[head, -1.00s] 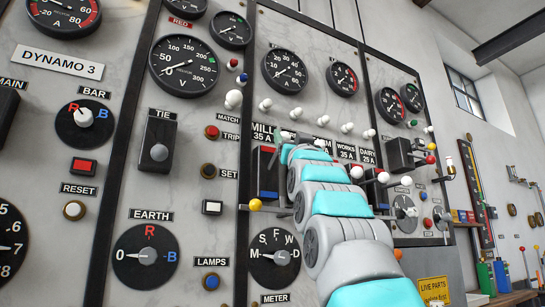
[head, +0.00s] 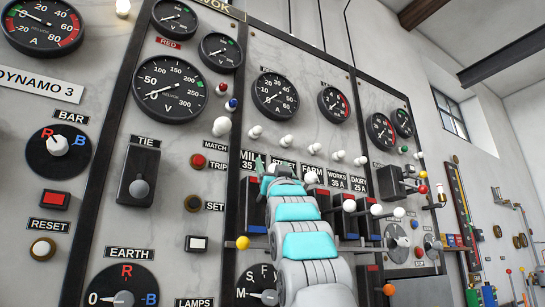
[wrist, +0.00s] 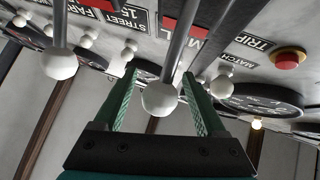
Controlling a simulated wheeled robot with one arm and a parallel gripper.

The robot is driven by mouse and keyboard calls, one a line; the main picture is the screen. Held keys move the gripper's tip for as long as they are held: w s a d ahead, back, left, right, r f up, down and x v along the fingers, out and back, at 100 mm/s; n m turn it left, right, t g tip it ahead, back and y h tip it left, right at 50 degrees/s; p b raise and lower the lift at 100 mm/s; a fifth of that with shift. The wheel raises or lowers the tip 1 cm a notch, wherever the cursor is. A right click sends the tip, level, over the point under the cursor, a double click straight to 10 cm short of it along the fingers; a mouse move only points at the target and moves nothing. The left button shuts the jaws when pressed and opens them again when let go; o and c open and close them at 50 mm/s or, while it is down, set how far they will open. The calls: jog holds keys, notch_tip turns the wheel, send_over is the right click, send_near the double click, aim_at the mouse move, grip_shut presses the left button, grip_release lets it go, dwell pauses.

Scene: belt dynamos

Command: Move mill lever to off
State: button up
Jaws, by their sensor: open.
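In the wrist view, which is upside down, my open gripper (wrist: 160,73) has its two green fingers on either side of a white ball knob (wrist: 160,98). The knob is on a grey rod and appears to be the mill lever, by the partly covered MILL label (wrist: 198,38). Gaps show between knob and fingers; contact is not clear. I cannot tell the lever's exact position.
Another white knob (wrist: 58,63), apparently the street lever, hangs left in the wrist view. More white knobs (head: 376,210) stick out right of my arm. A yellow knob (head: 242,243) is below left. Dials and small white knobs (head: 256,132) lie above.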

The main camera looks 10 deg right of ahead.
jog(key=shift+w+r, duration=0.15)
jog(key=shift+w, duration=0.05)
grip_shut()
dwell(0.6)
dwell(0.9)
